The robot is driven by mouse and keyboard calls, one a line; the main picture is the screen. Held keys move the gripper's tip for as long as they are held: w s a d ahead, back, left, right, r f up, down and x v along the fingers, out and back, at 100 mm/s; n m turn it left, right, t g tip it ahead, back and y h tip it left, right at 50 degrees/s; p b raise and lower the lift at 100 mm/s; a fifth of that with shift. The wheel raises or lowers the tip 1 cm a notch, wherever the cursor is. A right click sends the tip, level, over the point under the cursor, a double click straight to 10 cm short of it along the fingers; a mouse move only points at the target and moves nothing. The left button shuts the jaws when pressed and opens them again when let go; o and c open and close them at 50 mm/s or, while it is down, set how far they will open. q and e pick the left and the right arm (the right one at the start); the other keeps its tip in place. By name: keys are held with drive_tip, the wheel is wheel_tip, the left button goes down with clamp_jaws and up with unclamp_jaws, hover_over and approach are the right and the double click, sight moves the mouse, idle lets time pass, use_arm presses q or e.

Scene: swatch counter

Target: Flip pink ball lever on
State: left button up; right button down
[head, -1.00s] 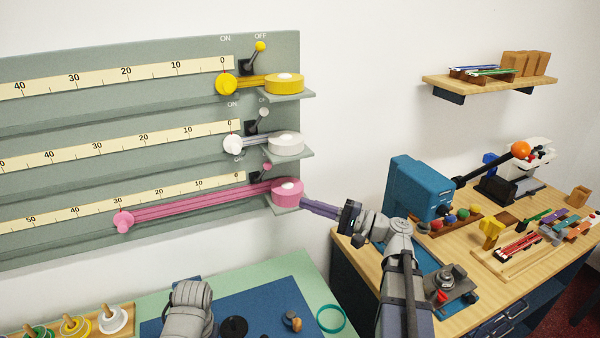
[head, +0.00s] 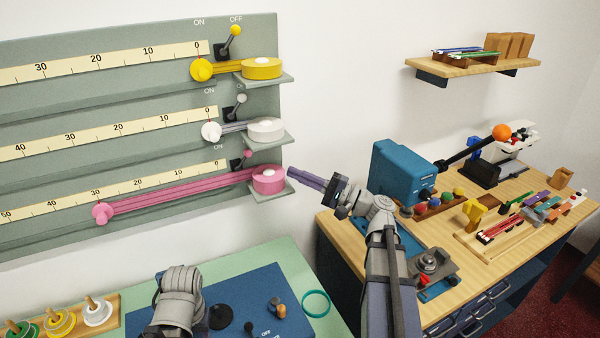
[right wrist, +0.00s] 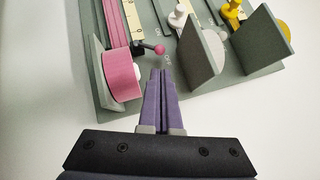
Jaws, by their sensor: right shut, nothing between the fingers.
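In the right wrist view the pink ball (right wrist: 160,49) is tipped toward the OFF side, just beyond my fingertips. My right gripper (head: 291,174) has purple fingers, is shut and empty, and points at the pink spool from the right. In the right wrist view my right gripper (right wrist: 162,72) lies right of the pink spool (right wrist: 122,75), close to the ball; contact cannot be told. My left arm shows at the bottom, but its gripper fingers are not visible.
A white spool (head: 267,129) and a yellow spool (head: 262,68) sit on shelves above, each with its own lever. In the right wrist view grey shelf plates (right wrist: 201,45) stand beside my fingers. A blue machine (head: 403,172) stands on the wooden bench at right.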

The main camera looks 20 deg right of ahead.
sight(251, 153)
use_arm(q)
wheel_tip(251, 153, up, 2)
drive_tip(key=shift+r+p, duration=0.25)
drive_tip(key=shift+p, duration=0.8)
use_arm(e)
drive_tip(key=x, duration=1)
drive_tip(key=shift+w+a+r, duration=0.1)
use_arm(q)
drive_tip(key=shift+r+p, duration=0.6)
use_arm(e)
drive_tip(key=shift+r, duration=0.2)
use_arm(q)
drive_tip(key=shift+r, duration=0.2)
use_arm(e)
drive_tip(key=shift+a+n, duration=0.1)
drive_tip(key=shift+n, duration=0.2)
drive_tip(key=shift+a+r+n+g+h+p, duration=0.15)
drive_tip(key=shift+r+n+g+h+p, duration=0.2)
drive_tip(key=shift+p, duration=0.55)
use_arm(q)
drive_tip(key=shift+r+p, duration=0.7)
drive_tip(key=shift+r, duration=0.7)
use_arm(e)
drive_tip(key=shift+a+r, duration=0.65)
drive_tip(key=shift+a, duration=0.2)
